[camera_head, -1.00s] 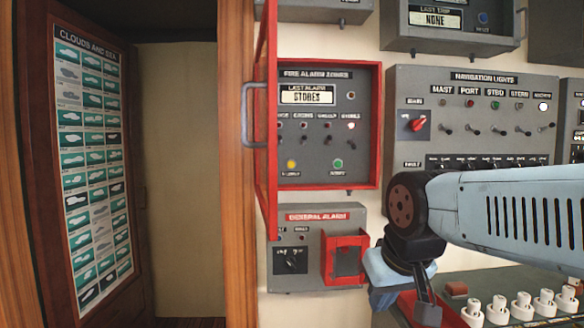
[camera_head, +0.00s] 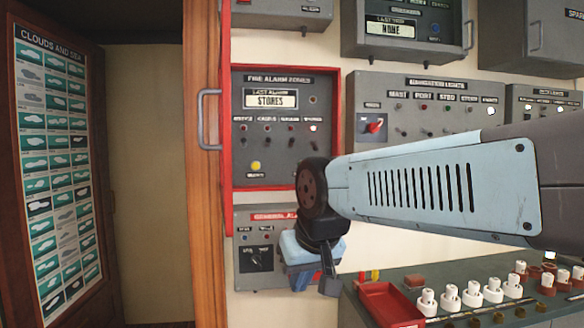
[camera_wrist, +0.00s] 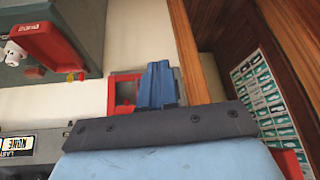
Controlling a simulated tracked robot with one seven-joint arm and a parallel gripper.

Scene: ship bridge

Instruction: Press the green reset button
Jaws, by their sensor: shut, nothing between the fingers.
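The fire alarm panel (camera_head: 240,140) is a grey box with a red frame, its red door swung open to the left. A yellow button (camera_head: 255,166) shows at its lower left. The green button at its lower right is hidden behind my arm's dark round joint. My gripper (camera_head: 300,278) is low in front of the general alarm box (camera_head: 255,282), below the fire alarm panel. In the wrist view my blue fingers (camera_wrist: 159,85) are together with nothing between them, seen against a red-framed part (camera_wrist: 122,95). I cannot tell the gap to the wall.
A navigation lights panel (camera_head: 480,110) is to the right, partly behind my arm. A desk with a red tray (camera_head: 390,304) and several white knobs stands at lower right. A wooden post (camera_head: 208,230) and a cloud chart (camera_head: 50,170) are to the left.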

